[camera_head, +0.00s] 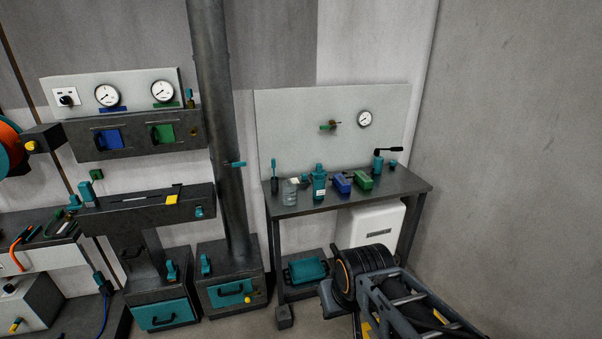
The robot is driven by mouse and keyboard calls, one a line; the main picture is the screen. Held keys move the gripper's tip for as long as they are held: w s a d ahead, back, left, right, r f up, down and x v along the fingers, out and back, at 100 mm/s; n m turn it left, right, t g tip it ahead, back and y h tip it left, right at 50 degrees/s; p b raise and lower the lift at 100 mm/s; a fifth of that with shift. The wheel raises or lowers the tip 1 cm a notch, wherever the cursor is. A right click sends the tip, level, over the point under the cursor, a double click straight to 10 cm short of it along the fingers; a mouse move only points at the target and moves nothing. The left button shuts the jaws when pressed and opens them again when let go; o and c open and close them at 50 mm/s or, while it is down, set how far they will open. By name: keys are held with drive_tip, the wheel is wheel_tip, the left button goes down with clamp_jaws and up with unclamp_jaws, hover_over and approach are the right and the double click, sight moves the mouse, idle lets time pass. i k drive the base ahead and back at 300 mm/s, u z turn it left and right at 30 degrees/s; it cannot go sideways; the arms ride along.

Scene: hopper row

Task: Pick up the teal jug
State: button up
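A teal bottle-like container (319,184) with a narrow top and a pale label stands upright on the dark workbench (408,184). It is the most jug-like teal thing in view, but it is too small to be sure of its shape. A clear jar (290,192) stands close on its left and a blue block-like item (341,183) close on its right. A wider teal container (306,270) sits low under the bench. My arm shows at the lower right, in front of the bench and apart from the bottle. My gripper's fingers cannot be made out.
A green block (363,180) and a teal item with a black lever (378,162) stand further right on the bench. A grey backboard (290,125) with a gauge rises behind. A dark column (215,110) stands left. A white box (372,226) is underneath the bench.

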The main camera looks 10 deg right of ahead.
sight(319, 187)
drive_tip(key=i, duration=0.35)
drive_tip(key=z, duration=1.35)
drive_tip(key=i, duration=1.9)
drive_tip(key=u, duration=3.85)
